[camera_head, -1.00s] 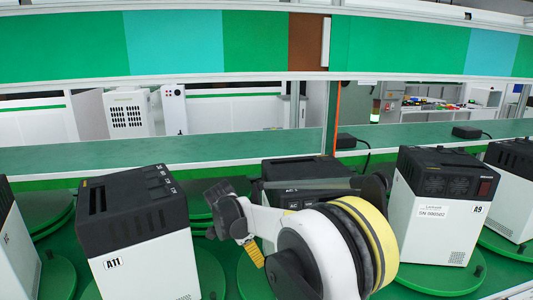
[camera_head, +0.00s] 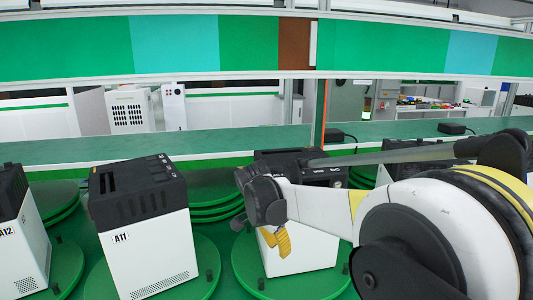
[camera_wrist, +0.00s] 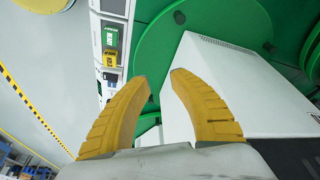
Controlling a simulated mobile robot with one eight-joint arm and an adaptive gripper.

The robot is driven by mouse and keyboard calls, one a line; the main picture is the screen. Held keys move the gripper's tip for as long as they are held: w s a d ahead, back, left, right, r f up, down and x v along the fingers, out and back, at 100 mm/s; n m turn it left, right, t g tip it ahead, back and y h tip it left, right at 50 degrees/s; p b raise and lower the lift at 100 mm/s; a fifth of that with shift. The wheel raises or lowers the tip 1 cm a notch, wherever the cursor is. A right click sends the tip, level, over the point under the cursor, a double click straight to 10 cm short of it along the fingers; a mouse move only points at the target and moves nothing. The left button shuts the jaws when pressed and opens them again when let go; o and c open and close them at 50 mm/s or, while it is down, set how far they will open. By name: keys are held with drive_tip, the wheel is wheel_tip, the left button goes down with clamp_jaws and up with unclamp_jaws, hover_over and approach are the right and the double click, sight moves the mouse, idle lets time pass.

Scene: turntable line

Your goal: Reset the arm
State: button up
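My gripper (camera_head: 277,241) has yellow fingers and hangs in front of the middle black-and-white unit (camera_head: 305,262) in the head view. In the wrist view my gripper (camera_wrist: 160,76) shows its two curved fingers apart with nothing between them. A white box face (camera_wrist: 240,85) and a green round plate (camera_wrist: 200,35) lie beyond the fingertips. Whether the fingers touch the box cannot be told. My arm stretches across the lower right of the head view and hides much of what is behind it.
Unit A11 (camera_head: 150,250) stands on a green turntable left of my gripper, and unit A12 (camera_head: 22,250) stands at the far left. A green shelf (camera_head: 120,150) runs behind the units. A black adapter (camera_head: 340,135) lies on it.

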drive_tip(key=s+d+r+n+t+y, duration=0.1)
drive_tip(key=s+d+r+n, duration=0.2)
drive_tip(key=s+d+r, duration=0.35)
drive_tip(key=s+d+f+n+t+y, duration=0.1)
drive_tip(key=s+d+n+t, duration=0.1)
drive_tip(key=s, duration=0.8)
drive_tip(key=s+d+f+n+t+y, duration=0.1)
drive_tip(key=s+d+n, duration=0.4)
drive_tip(key=s, duration=0.6)
drive_tip(key=shift+s+d+f+n+t, duration=0.3)
drive_tip(key=shift+d+f+t, duration=0.15)
drive_tip(key=shift+d, duration=0.6)
